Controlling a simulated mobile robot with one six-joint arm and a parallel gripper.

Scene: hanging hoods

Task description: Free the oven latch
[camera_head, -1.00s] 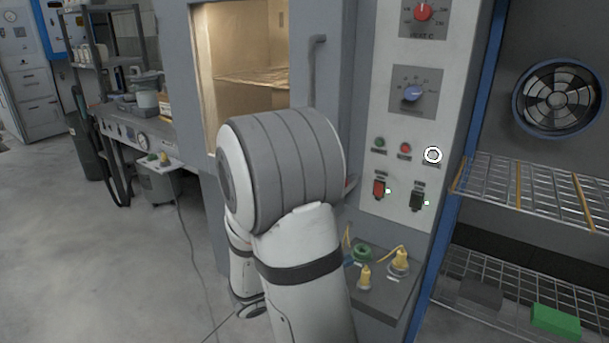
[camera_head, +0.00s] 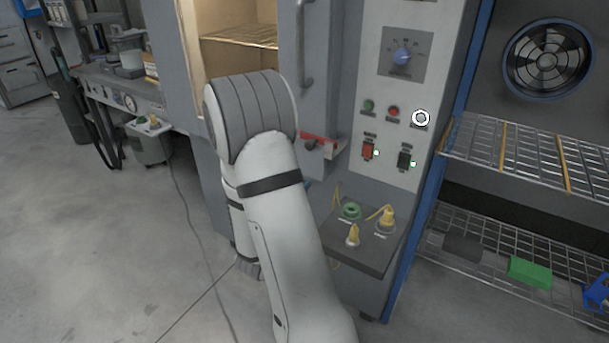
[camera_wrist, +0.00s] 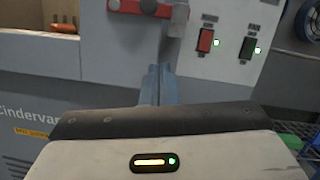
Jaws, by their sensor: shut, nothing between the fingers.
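The oven (camera_head: 325,60) has a lit chamber behind a grey door with a vertical handle. The oven latch (camera_head: 318,137), a red lever on a pale metal bracket, sits on the oven front beside the control panel. It also shows at the top of the wrist view (camera_wrist: 140,8), with the lever lying nearly level. My gripper (camera_wrist: 158,72) is shut and empty, its blue-grey fingers pointing at the oven front just below the latch, with no clear contact. In the head view my arm hides most of the gripper.
The control panel (camera_head: 398,100) with a blue knob, buttons and red and black switches is right of the latch. Below it a small shelf (camera_head: 362,250) holds yellow and green fittings. A wire rack (camera_head: 500,160) stands right. Open floor (camera_head: 100,240) lies left.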

